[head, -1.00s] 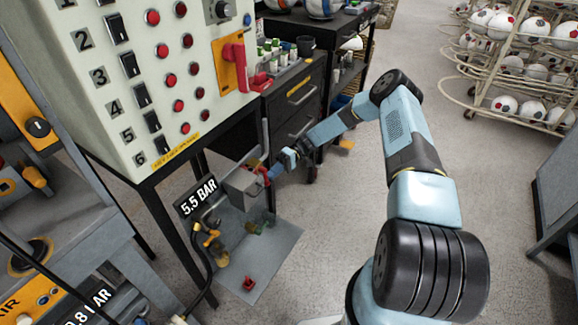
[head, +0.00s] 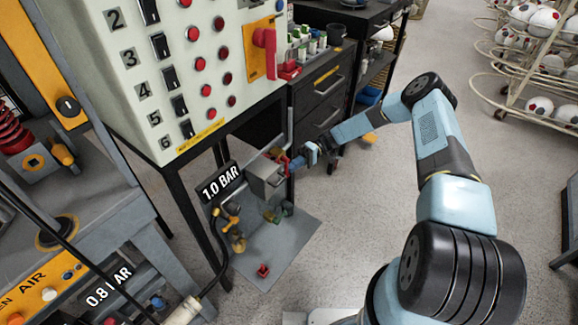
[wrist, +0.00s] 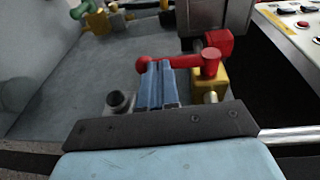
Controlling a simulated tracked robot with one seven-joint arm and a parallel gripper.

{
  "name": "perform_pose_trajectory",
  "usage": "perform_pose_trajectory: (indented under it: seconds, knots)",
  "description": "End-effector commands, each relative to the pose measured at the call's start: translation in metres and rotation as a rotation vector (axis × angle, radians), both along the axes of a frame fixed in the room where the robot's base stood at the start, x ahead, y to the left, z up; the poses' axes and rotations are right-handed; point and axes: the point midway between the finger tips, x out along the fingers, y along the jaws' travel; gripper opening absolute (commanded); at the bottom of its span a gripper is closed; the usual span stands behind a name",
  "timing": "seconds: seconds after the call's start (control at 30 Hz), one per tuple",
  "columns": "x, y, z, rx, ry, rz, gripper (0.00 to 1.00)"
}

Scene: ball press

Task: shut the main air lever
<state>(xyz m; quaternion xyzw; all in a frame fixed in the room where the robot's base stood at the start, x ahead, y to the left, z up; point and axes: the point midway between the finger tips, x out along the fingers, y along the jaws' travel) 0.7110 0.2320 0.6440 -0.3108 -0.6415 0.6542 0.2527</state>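The red air lever (wrist: 180,62) lies nearly level across the wrist view, its round pivot above a yellow valve body (wrist: 212,84) and its rounded end at the left. My gripper (wrist: 160,68) has its blue fingers side by side, with no clear gap between them. Their tips are at the lever's bar, near its rounded end, and seem to touch it. In the head view the red lever (head: 284,163) is small beside a grey box, and my gripper (head: 294,164) is at its right side. The black readout (head: 221,187) shows 1.0 BAR.
A grey box (head: 264,176) on piping stands beside the lever, under the button panel (head: 180,75). A grey plate (head: 275,250) lies below with coloured fittings. A dark drawer cabinet (head: 318,95) is behind.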

Motion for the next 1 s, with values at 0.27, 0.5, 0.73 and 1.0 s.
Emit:
perform_pose_trajectory:
  seconds: [0.27,0.5,0.73,1.0]
  knots:
    - [0.008,-0.010,-0.002,-0.002,0.000,0.003,0.00]
    - [0.033,-0.038,-0.003,0.000,0.000,0.008,0.00]
    - [0.065,-0.072,-0.003,0.000,-0.001,0.004,0.00]
    - [0.085,-0.095,-0.003,0.000,0.000,0.004,0.00]
